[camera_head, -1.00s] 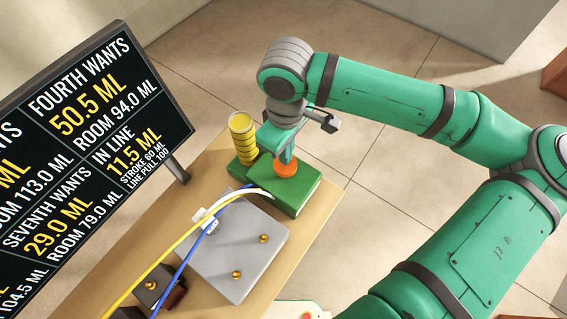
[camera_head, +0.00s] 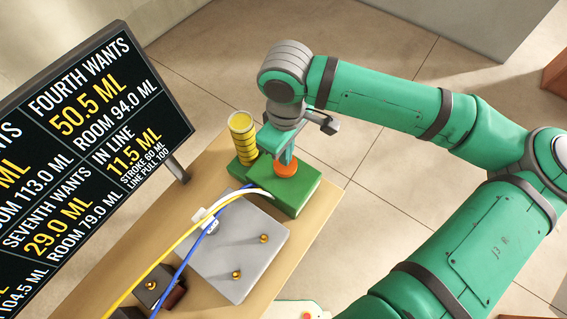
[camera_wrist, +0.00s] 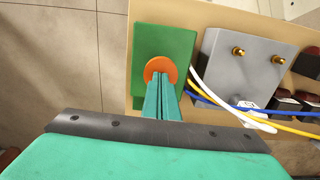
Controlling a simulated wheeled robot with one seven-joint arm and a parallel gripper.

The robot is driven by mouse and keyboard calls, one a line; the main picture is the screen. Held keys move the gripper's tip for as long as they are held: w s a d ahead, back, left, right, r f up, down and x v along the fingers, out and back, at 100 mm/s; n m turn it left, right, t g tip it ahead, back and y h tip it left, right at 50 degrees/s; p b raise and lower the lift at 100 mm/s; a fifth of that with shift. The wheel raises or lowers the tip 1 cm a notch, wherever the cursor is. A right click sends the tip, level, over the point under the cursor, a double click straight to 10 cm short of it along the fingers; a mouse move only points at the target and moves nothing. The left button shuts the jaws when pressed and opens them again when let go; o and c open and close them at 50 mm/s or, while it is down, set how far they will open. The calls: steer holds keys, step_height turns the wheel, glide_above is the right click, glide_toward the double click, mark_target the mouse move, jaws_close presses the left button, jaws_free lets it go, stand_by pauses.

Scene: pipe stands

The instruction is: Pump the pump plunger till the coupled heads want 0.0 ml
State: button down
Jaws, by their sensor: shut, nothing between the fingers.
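The pump is a green block (camera_head: 300,199) on the tan bench, with an orange round plunger cap (camera_head: 286,166) on top. In the wrist view the orange cap (camera_wrist: 161,69) sits on the green block (camera_wrist: 165,42). My gripper (camera_head: 287,157) is shut and empty, its fingertips over the cap and seemingly touching it; the exact contact is hard to tell. The wrist view shows my gripper's fingers (camera_wrist: 161,82) together at the cap. The display board (camera_head: 95,130) reads fourth wants 50.5 ml, seventh wants 29.0 ml, in line 11.5 ml, stroke 60 ml.
A yellow ringed cylinder (camera_head: 242,138) stands beside the pump. A grey plate (camera_head: 233,252) with brass studs lies nearer. White, yellow and blue lines (camera_head: 212,212) cross the bench (camera_head: 300,245). Dark blocks (camera_head: 157,288) stand at the lower left. Open floor lies right of the bench.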

steer(key=shift+f, duration=2)
step_height(320, 180, up, 8)
steer(key=shift+r, duration=0.1)
steer(key=shift+w, duration=0.15)
stand_by(1.0)
steer(key=shift+s, duration=0.25)
